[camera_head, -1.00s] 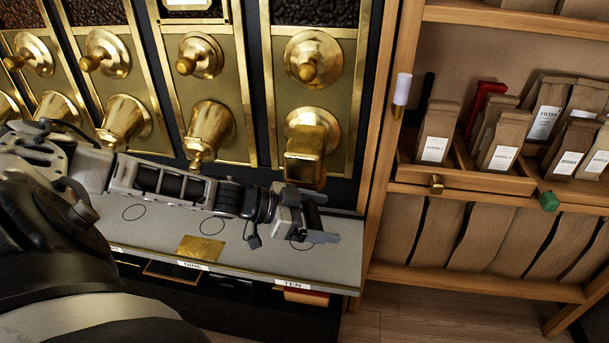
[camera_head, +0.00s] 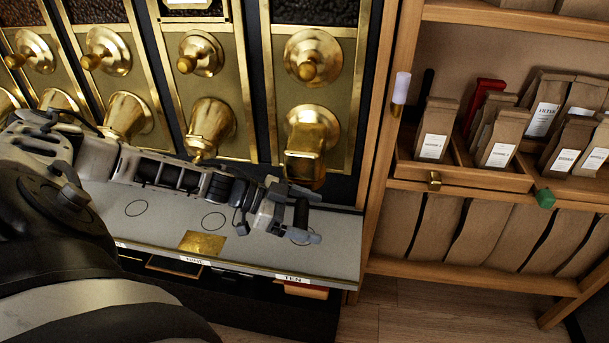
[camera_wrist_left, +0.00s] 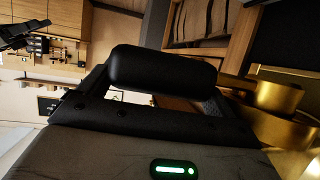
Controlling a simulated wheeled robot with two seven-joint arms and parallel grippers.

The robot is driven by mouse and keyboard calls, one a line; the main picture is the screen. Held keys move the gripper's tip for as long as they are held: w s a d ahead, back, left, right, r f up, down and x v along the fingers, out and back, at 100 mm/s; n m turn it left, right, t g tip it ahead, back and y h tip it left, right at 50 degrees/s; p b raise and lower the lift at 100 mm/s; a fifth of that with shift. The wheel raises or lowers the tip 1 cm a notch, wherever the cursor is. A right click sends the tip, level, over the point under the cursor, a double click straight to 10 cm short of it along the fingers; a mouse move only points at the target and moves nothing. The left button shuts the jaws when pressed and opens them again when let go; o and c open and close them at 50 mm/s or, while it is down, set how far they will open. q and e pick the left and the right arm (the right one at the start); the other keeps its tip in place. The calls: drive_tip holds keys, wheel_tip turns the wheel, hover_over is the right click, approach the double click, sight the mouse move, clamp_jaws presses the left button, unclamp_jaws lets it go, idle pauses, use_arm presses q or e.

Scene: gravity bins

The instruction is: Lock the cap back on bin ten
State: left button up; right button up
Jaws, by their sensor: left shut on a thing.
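My left gripper (camera_head: 302,217) reaches in from the left, over the grey counter shelf in front of bin ten. It is shut on a dark rounded cylinder (camera_head: 301,212), which also shows lying across the fingers in the left wrist view (camera_wrist_left: 163,68). I cannot tell for certain whether this is the cap. Bin ten (camera_head: 343,98) has a brass front with a round knob above and a flared brass spout (camera_head: 312,128) with a squared lower end. Brass parts (camera_wrist_left: 275,97) show at the right of the left wrist view. My right gripper is out of view.
The grey counter shelf (camera_head: 338,250) carries a TEN label (camera_head: 291,280) and a brass plate (camera_head: 202,243). More brass spouts (camera_head: 211,125) stand to the left. A wooden post (camera_head: 385,150) borders bin ten on the right, with shelves of paper bags (camera_head: 436,130) beyond.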

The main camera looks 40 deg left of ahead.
use_arm(q)
drive_tip(key=shift+s+a+r+m+g+h, duration=0.1)
drive_tip(key=shift+s+a+m+g+h, duration=0.45)
drive_tip(key=shift+m+g, duration=0.15)
drive_tip(key=shift+s+a+m+g, duration=0.15)
drive_tip(key=shift+a+m+g, duration=0.1)
drive_tip(key=shift+m+g, duration=0.05)
drive_tip(key=o, duration=1.1)
drive_tip(key=shift+o, duration=0.2)
